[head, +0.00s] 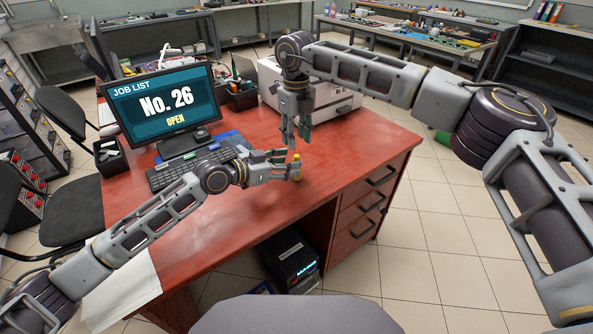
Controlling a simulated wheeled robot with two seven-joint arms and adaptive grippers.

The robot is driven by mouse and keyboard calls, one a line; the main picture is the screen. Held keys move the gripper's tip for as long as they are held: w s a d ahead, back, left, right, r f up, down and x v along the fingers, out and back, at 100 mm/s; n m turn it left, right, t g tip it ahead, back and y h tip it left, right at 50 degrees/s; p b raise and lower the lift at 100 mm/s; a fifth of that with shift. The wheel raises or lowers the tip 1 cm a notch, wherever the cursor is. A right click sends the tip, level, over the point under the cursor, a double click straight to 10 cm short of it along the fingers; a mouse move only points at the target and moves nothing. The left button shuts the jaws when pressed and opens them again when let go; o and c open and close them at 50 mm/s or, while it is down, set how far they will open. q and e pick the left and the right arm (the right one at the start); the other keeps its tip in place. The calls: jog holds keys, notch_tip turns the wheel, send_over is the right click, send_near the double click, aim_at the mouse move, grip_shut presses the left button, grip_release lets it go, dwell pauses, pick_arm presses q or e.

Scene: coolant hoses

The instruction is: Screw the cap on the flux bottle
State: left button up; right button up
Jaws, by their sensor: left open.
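A small bottle with a yellow top (297,159) stands upright near the right part of the red desk; I take it to be the flux bottle. My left gripper (286,165) lies low over the desk and points right. Its fingers are open at the bottle and hide part of its body; I cannot tell whether they touch it. My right gripper (297,143) points down just above the bottle, its fingers apart with nothing visible between them. The yellow top looks like a cap or tip, but it is too small to tell whether the cap is seated.
A pale box-shaped device (340,107) stands behind my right gripper. White paper (125,285) lies at the front left. The desk's front middle is clear.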

pick_arm(q)
jog(key=shift+x, duration=2.05)
grip_shut()
pick_arm(e)
jog(key=o, duration=0.6)
jog(key=shift+c, duration=0.2)
jog(key=shift+r, duration=0.1)
notch_tip(320, 180, up, 12)
